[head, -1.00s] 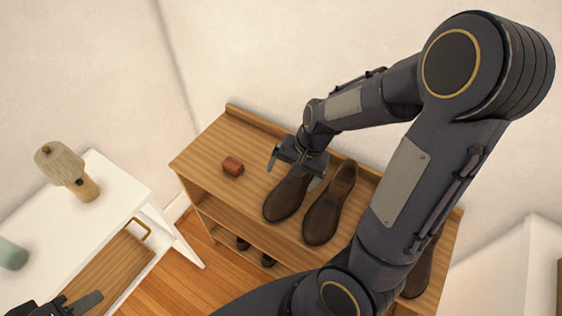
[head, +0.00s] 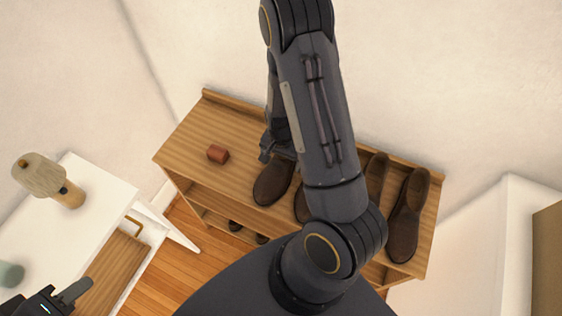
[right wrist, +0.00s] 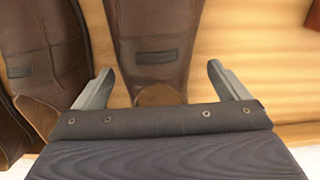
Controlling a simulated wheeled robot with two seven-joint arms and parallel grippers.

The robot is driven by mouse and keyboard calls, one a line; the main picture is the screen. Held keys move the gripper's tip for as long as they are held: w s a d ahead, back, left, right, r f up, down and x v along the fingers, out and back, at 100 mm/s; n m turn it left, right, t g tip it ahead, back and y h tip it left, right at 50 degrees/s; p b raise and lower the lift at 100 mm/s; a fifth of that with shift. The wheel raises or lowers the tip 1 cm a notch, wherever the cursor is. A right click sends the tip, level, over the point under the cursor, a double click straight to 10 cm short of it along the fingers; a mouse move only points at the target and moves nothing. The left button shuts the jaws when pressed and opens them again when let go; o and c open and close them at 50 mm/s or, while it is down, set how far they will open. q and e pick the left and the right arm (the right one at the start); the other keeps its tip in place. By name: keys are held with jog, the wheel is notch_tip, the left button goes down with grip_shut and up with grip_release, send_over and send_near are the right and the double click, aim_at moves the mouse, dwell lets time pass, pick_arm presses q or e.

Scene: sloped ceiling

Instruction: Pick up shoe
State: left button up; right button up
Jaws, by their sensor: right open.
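Several brown shoes stand on top of a wooden shelf unit. The leftmost shoe (head: 271,184) is partly covered by my right gripper and arm; the second shoe (head: 301,206) is mostly hidden behind the arm. My right gripper (head: 277,146) is at the rear end of the leftmost shoe. In the right wrist view, the open fingers of the right gripper (right wrist: 160,72) are on either side of a brown shoe (right wrist: 152,38), with visible gaps. Another shoe (right wrist: 48,50) lies left of the left finger. My left gripper (head: 45,297) is at the lower left edge, cut off, with its jaw opening unclear.
A small red-brown block (head: 217,154) lies on the shelf unit (head: 180,150), left of the shoes. Two more shoes (head: 375,178) (head: 406,225) stand right of my arm. A white table (head: 100,190) with a lamp-like object (head: 45,178) is at left. A white cabinet stands right.

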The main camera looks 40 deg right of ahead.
jog(key=shift+f, duration=0.25)
jog(key=c, duration=1.1)
jog(key=shift+c, duration=0.9)
jog(key=shift+r, duration=0.2)
